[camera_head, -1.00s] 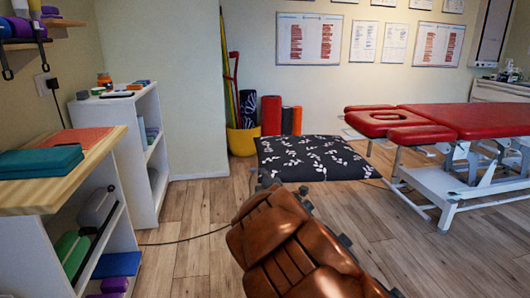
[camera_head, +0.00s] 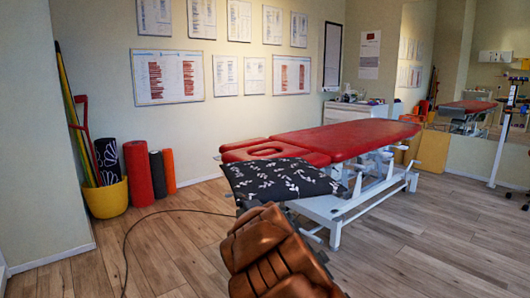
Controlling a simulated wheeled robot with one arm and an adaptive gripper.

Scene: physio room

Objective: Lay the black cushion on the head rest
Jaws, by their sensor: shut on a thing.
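The black cushion (camera_head: 278,181) with a white leaf pattern is held out flat in front of my arm. My gripper (camera_head: 243,206) is shut on its near edge; brown arm parts hide most of the gripper and its fingers. The red head rest (camera_head: 262,150), with its face hole, is at the near left end of the treatment table. In the picture the cushion lies just below the head rest and covers part of its near side. I cannot tell whether they touch.
The red treatment table (camera_head: 345,138) stands on a white frame (camera_head: 335,209). A yellow bucket (camera_head: 107,198) and upright rolls, one of them red (camera_head: 138,173), stand by the left wall. A cable runs across the wooden floor. Floor is free at left and right.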

